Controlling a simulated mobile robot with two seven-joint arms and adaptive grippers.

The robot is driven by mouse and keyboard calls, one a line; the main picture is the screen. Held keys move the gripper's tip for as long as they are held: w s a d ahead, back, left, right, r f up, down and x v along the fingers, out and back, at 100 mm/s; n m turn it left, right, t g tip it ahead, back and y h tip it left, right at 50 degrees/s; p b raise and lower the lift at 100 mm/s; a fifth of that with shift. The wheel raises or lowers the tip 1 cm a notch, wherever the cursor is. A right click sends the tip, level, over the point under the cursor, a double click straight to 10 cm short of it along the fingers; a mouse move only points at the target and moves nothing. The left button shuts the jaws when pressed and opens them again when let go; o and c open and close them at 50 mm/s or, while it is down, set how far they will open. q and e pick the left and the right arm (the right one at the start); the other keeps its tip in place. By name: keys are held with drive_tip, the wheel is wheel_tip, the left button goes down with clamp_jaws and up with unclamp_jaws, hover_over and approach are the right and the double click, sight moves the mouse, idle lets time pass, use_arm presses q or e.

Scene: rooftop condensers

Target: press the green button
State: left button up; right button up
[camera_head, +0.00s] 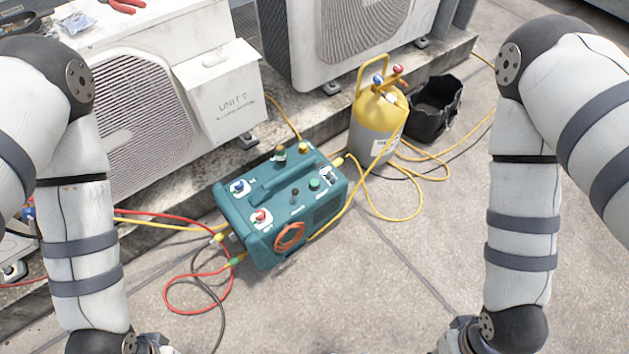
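The green button (314,184) is a small round cap on the top face of a teal recovery machine (268,187), toward its right side. A dark round button or knob (295,192) sits just left of it. The machine stands on the concrete in the middle of the view, turned at an angle. Only a small dark part of my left gripper (152,344) shows at the bottom edge, and likewise of my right gripper (458,338). Their fingers are cut off by the frame. Both are well apart from the button, on the near side of the machine.
Blue (238,187) and red (261,216) valve knobs sit on the machine's left. A yellow-topped grey cylinder (378,125) and a black bucket (436,108) stand behind right. Condensers (150,80) line the back. Red and yellow hoses (190,308) lie left. Front concrete is clear.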

clamp_jaws()
idle(1.0)
